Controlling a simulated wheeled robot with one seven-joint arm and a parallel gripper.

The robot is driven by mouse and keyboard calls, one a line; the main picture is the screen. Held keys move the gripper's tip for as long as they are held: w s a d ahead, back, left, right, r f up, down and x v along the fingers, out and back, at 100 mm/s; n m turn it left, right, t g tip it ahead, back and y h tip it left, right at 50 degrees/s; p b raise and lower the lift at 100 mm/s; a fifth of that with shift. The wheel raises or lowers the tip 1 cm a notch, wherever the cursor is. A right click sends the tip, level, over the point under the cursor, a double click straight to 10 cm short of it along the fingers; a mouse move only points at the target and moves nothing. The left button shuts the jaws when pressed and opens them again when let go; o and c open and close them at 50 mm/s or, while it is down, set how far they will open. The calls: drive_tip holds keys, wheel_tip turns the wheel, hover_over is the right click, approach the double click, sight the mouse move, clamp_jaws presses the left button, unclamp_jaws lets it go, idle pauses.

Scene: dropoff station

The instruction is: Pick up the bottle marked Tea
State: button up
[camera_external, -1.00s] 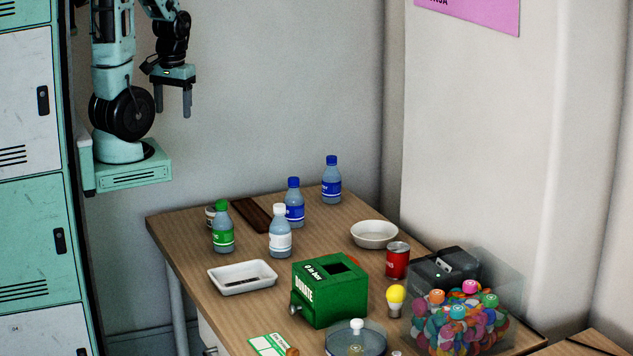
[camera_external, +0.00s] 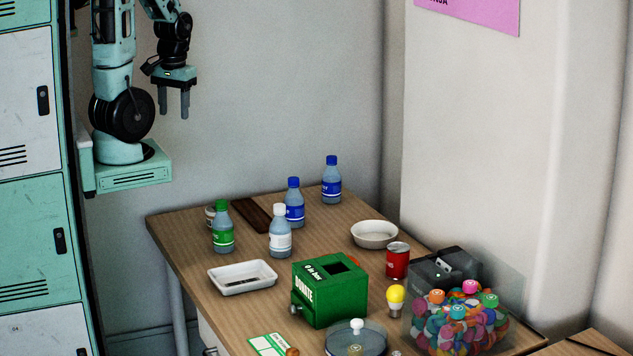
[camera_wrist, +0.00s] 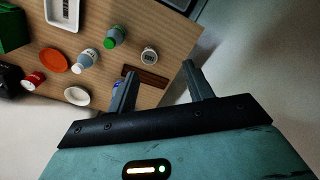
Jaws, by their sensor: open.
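Several small bottles stand upright on the wooden table; their label words are too small to read, so I cannot tell which says Tea. One has a green cap and label (camera_external: 222,238), one a white cap and label (camera_external: 281,240), and two have blue caps and labels, one nearer (camera_external: 294,212) and one at the back (camera_external: 331,187). My gripper (camera_external: 174,114) is open and empty, high left of the table. In the wrist view, the green-capped bottle (camera_wrist: 113,36) and white-capped bottle (camera_wrist: 86,59) lie beyond the fingers. A blue-labelled bottle is partly hidden by the left finger.
A small jar (camera_wrist: 148,55) and brown slab (camera_external: 252,214) lie near the bottles. A white tray (camera_external: 221,288), green box (camera_external: 318,306), white bowl (camera_external: 374,243), red can (camera_external: 397,262) and yellow bulb (camera_external: 395,303) stand further forward. Lockers (camera_external: 30,215) stand at left.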

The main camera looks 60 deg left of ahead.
drive_tip(key=w+d+f+m+g+y+b, duration=0.1)
drive_tip(key=w+d+f+m+g+b, duration=0.15)
drive_tip(key=w+d+f+m, duration=0.4)
drive_tip(key=m+t+y+b, duration=0.4)
drive_tip(key=m+t+y, duration=0.6)
drive_tip(key=m, duration=1.4)
approach(280, 212)
drive_tip(key=shift+g+y, duration=0.85)
drive_tip(key=shift+y, duration=0.05)
drive_tip(key=w+a+f, duration=0.1)
drive_tip(key=a, duration=0.1)
drive_tip(key=w+a+f+p, duration=0.1)
drive_tip(key=w+a+f, duration=0.2)
drive_tip(key=shift+w+a+p, duration=0.1)
drive_tip(key=shift+a+p, duration=0.25)
drive_tip(key=shift+p, duration=0.05)
drive_tip(key=a, duration=0.1)
drive_tip(key=w+a+p, duration=0.1)
drive_tip(key=a, duration=0.2)
drive_tip(key=shift+w+a+f, duration=0.15)
drive_tip(key=shift+w+a, duration=0.15)
drive_tip(key=shift+w, duration=0.1)
drive_tip(key=shift+w+a+f, duration=0.1)
drive_tip(key=shift+a+f, duration=0.05)
drive_tip(key=shift+a, duration=0.1)
drive_tip(key=shift+c, duration=0.2)
